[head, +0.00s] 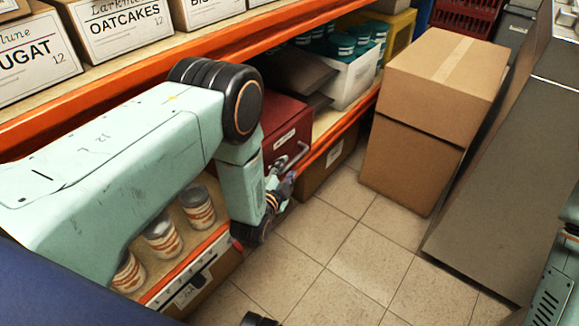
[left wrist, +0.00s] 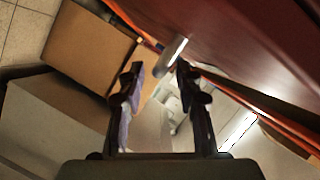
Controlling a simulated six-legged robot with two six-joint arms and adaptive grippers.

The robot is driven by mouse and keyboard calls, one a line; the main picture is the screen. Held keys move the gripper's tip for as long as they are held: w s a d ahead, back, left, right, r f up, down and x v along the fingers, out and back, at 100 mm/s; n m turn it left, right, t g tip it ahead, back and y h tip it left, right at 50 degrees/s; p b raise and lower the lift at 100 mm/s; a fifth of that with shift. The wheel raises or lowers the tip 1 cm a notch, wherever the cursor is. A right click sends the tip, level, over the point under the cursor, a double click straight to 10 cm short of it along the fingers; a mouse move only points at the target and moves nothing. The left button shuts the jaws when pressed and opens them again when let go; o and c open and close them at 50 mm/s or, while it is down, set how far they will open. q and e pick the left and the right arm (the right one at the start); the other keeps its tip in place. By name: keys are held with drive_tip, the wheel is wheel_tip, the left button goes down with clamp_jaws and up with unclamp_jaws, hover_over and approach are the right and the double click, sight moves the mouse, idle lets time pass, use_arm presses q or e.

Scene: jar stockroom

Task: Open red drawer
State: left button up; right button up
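The red drawer (head: 284,122) sits on the lower shelf, with a small label and a pale bar handle (head: 290,158) on its front. My left gripper (head: 284,186) is at the handle, partly hidden by its own wrist in the head view. In the left wrist view its two fingers (left wrist: 160,72) stand apart. The handle (left wrist: 172,54) shows just past the fingertips, near the right one; I cannot tell whether they touch. The dark red drawer front (left wrist: 245,45) fills the upper right there. The drawer looks shut.
Orange shelf edges (head: 335,140) run beside the drawer. Several striped cans (head: 163,238) stand on the lower shelf under my left arm. A white bin (head: 350,75) is beyond the drawer. A large cardboard box (head: 415,150) stands on the floor. The tiled floor (head: 330,250) before the drawer is clear.

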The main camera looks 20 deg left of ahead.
use_arm(q)
drive_tip(key=shift+b+x, duration=0.45)
drive_tip(key=shift+x, duration=1.15)
clamp_jaws()
